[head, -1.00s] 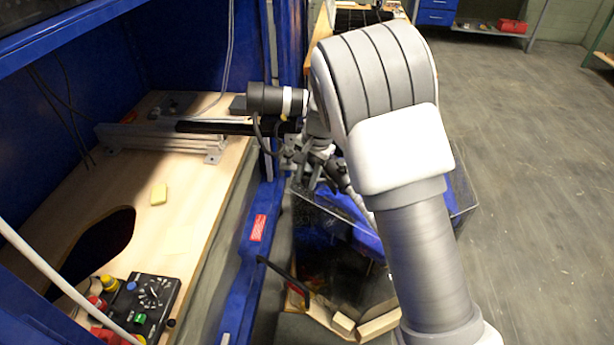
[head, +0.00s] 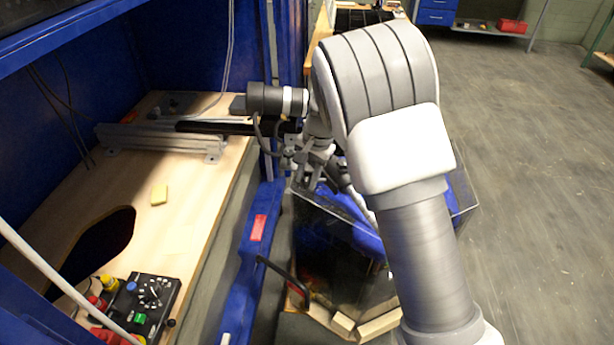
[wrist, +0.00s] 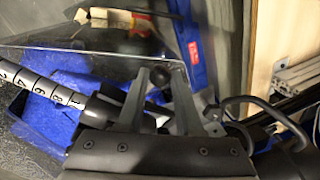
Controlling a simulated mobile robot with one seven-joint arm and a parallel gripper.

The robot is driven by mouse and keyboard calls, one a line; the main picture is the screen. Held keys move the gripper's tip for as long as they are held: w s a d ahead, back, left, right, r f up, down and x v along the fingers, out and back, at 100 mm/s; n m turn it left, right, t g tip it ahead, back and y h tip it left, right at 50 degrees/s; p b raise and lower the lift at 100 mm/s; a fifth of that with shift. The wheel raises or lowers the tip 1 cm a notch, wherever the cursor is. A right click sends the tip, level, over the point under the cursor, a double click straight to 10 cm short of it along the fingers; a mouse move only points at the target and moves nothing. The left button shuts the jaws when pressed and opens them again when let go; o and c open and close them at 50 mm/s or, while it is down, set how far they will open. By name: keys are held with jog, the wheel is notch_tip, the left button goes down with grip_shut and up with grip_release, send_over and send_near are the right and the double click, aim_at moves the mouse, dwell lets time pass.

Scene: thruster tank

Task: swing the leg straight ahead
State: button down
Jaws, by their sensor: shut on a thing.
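A pale rod with black numbers (wrist: 48,86), seemingly the leg, slants in from the left in the wrist view to a black clamp. It passes behind my fingers, where part of it is hidden. My gripper (wrist: 161,74) is over this joint, with a black round knob (wrist: 156,86) between its fingers. It is shut on a dark part there; its exact outline is hard to see. In the head view my gripper (head: 312,170) is by the tank's near left corner, partly hidden by my arm.
A clear-walled tank (head: 335,203) with blue inside stands below my arm. The floor (head: 530,190) at right is open.

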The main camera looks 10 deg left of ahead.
jog(key=shift+d+n, duration=0.5)
jog(key=shift+d, duration=0.3)
jog(key=d+n, duration=0.2)
jog(key=w+d+n+g, duration=0.1)
jog(key=d+n, duration=0.1)
jog(key=d, duration=0.1)
jog(key=shift+w+d, duration=0.2)
jog(key=w+d+n+p, duration=0.1)
jog(key=w+d+n, duration=0.1)
jog(key=d+n, duration=0.1)
jog(key=w+d+n+p, duration=0.1)
jog(key=w+d, duration=0.1)
jog(key=shift+d+r+n+g+p, duration=0.1)
jog(key=shift+d+n+g+p, duration=0.05)
jog(key=shift+n+g+p, duration=0.25)
jog(key=shift+w+d+n+p, duration=0.5)
jog(key=shift+w+d+n, duration=0.25)
jog(key=shift+w+n, duration=0.3)
jog(key=c, duration=0.6)
grip_release()
